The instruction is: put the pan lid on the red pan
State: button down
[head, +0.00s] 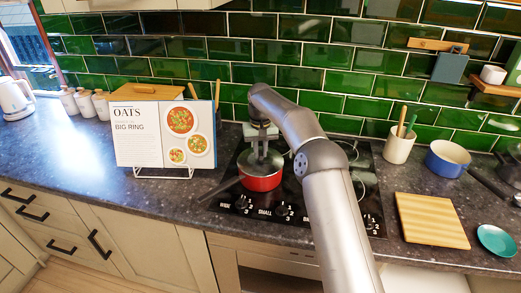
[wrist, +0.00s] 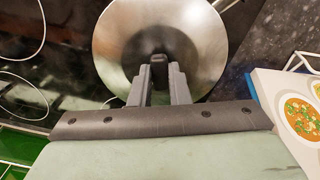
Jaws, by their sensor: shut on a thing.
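The red pan (head: 261,184) sits on the black hob, its dark handle pointing to the lower left. The grey metal pan lid (head: 256,168) is right over the pan's opening in the head view; I cannot tell whether it touches the rim. My gripper (head: 262,152) is above the lid and shut on its knob. In the wrist view, the lid (wrist: 203,40) is a round shiny disc, and the fingers of my gripper (wrist: 160,75) close around its dark knob (wrist: 158,58). The pan is hidden beneath the lid in the wrist view.
A cookbook on a stand (head: 165,135) stands close left of the pan, above its handle. Right of the hob are a wooden board (head: 432,220), a utensil crock (head: 399,148), a blue pot (head: 447,160) and a teal dish (head: 496,240). The green tiled wall is behind.

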jog(key=c, duration=1.3)
grip_release()
notch_tip(320, 180, up, 12)
jog(key=p, duration=0.2)
